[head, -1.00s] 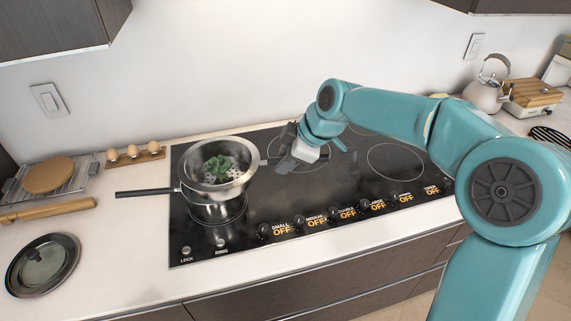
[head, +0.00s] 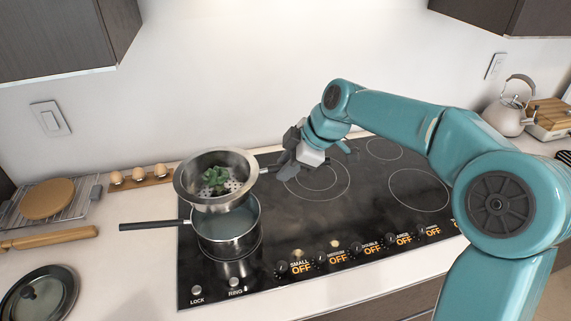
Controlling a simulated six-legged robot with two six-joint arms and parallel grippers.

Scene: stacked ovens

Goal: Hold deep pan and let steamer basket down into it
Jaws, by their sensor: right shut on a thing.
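The deep pan (head: 228,236) stands on the left front burner, its dark handle (head: 150,226) pointing left. The steel steamer basket (head: 181,184) holds green broccoli (head: 216,180) and hangs tilted above the pan, over its back left part. The pan's front rim and inside show below it. My right gripper (head: 283,170) is shut on the basket's handle at the right. My left gripper is not in view, and nothing holds the pan's handle.
A dark lid (head: 40,295) lies on the counter at front left. A rolling pin (head: 50,238), a rack with a round board (head: 47,198) and eggs on a wooden holder (head: 138,178) lie left of the cooktop. The right burners (head: 420,190) are clear. A kettle (head: 505,115) stands far right.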

